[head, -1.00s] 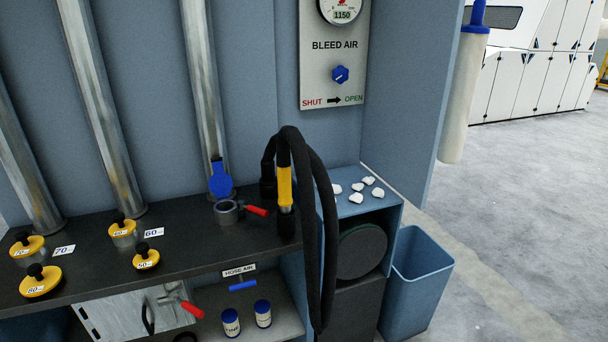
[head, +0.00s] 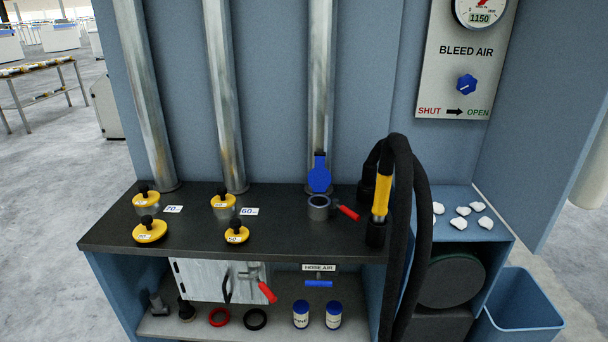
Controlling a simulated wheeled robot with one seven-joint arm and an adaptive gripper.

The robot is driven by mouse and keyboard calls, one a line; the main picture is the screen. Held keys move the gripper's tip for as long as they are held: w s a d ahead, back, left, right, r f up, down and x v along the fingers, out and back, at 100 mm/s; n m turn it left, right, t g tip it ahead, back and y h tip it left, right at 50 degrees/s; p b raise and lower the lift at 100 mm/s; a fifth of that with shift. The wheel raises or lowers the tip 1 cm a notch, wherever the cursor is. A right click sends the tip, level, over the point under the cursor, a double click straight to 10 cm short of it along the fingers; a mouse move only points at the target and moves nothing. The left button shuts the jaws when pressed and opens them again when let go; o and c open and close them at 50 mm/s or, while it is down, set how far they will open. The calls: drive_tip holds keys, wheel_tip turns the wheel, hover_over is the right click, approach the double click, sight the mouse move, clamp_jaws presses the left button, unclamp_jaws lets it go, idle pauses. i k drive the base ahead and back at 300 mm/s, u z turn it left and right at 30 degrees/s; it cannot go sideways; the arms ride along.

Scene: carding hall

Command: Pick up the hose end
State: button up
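The hose end (head: 382,194), with a yellow grip and a black tip, stands upright, slightly tilted, at the right end of the dark bench top (head: 275,242). A black hose (head: 420,215) arches over from it and hangs down past the bench's right edge. Whether the tip sits in a holder or on the bench, I cannot tell. My gripper is not in view.
Left of the hose end are a grey ring fitting (head: 319,209) with a red handle, a blue gate (head: 319,177) and yellow caps (head: 150,231). White tufts (head: 463,211) lie on a blue box at right, near a blue bin (head: 525,330). The front middle bench top is clear.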

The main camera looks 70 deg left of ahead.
sight(367, 184)
drive_tip(key=u, duration=1.75)
